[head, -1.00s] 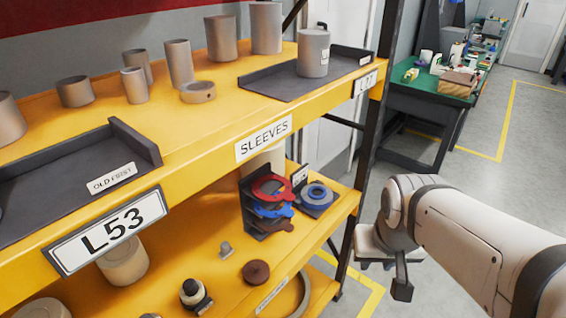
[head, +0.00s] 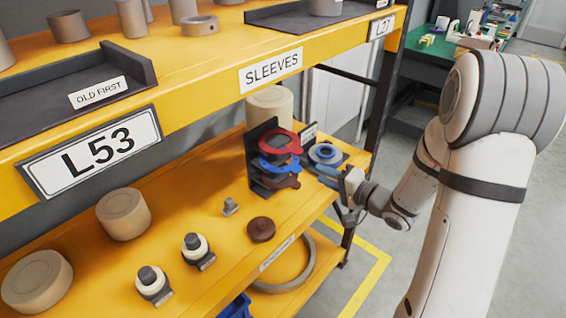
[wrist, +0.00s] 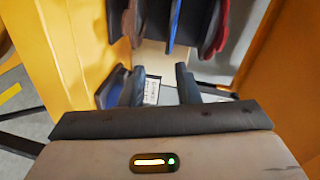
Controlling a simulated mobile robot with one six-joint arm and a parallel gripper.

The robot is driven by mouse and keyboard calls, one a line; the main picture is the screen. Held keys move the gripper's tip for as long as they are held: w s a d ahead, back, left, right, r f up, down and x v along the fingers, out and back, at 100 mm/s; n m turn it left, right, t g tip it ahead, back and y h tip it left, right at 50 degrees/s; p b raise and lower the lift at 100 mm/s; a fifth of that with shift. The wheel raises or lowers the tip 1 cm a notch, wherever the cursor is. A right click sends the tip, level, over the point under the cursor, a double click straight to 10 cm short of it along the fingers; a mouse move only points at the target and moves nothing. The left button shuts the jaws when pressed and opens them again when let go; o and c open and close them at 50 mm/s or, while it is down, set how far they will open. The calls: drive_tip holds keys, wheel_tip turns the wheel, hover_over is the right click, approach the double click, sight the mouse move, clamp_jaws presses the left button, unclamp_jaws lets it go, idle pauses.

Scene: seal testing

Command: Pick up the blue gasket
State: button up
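The blue gasket (head: 279,164) sits in a dark slotted rack (head: 255,150), between a red gasket (head: 279,141) above and a brown gasket (head: 275,182) below. In the wrist view the blue gasket (wrist: 173,24) shows edge-on at the top, with the red gasket (wrist: 222,25) to its right. My gripper (head: 345,205) is at the shelf's right end, right of the rack and apart from the blue gasket. In the wrist view my gripper (wrist: 160,84) is open, with nothing held between its fingers.
A small tray with blue and pale rings (head: 325,154) stands right of the rack, close to my gripper. The yellow upper shelf (head: 215,85) overhangs the lower one. A brown knobbed disc (head: 261,229) and several small parts lie in front. A black post (head: 385,85) stands behind.

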sight(296, 169)
drive_tip(key=a, duration=0.2)
drive_tip(key=w+a+y, duration=0.1)
drive_tip(key=a, duration=0.2)
drive_tip(key=w+a+m+y, duration=0.1)
drive_tip(key=a, duration=0.1)
drive_tip(key=shift+a+r+g, duration=0.1)
drive_tip(key=shift+a+g, duration=0.3)
drive_tip(key=shift+c, duration=0.2)
clamp_jaws()
